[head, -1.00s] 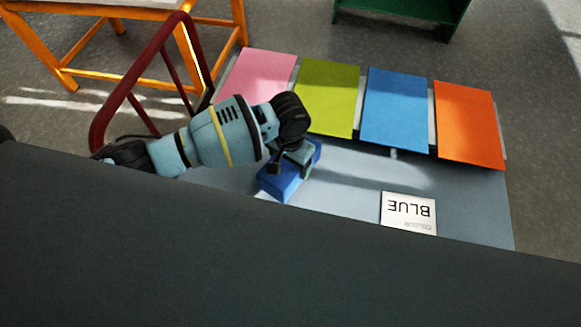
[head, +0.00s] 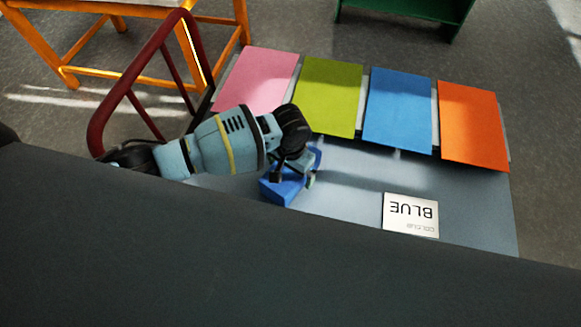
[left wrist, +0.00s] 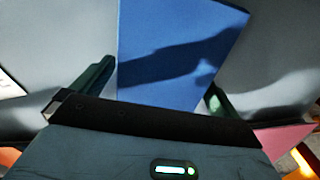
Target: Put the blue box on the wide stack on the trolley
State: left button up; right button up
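The blue box (head: 283,188) rests on the grey top of the trolley (head: 350,207), left of the white card. My left gripper (head: 293,178) is over it, its fingers reaching down on either side. In the left wrist view the blue box (left wrist: 175,55) fills the space between the two dark green fingers (left wrist: 160,88), with narrow gaps at its sides. The gripper looks open around it. I cannot make out a wide stack; pink, green, blue and orange panels lie in a row along the trolley's far side. My right gripper is not in view.
A white card (head: 411,213) reading BLUE lies on the trolley, right of the box. The trolley's dark red handle (head: 137,100) rises at the left, near my left arm. An orange-framed table (head: 150,60) and a green shelf (head: 420,12) stand behind.

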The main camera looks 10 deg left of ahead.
pick_arm(q)
notch_tip(320, 180, up, 12)
jog(key=p, duration=0.2)
jog(key=shift+r, duration=0.15)
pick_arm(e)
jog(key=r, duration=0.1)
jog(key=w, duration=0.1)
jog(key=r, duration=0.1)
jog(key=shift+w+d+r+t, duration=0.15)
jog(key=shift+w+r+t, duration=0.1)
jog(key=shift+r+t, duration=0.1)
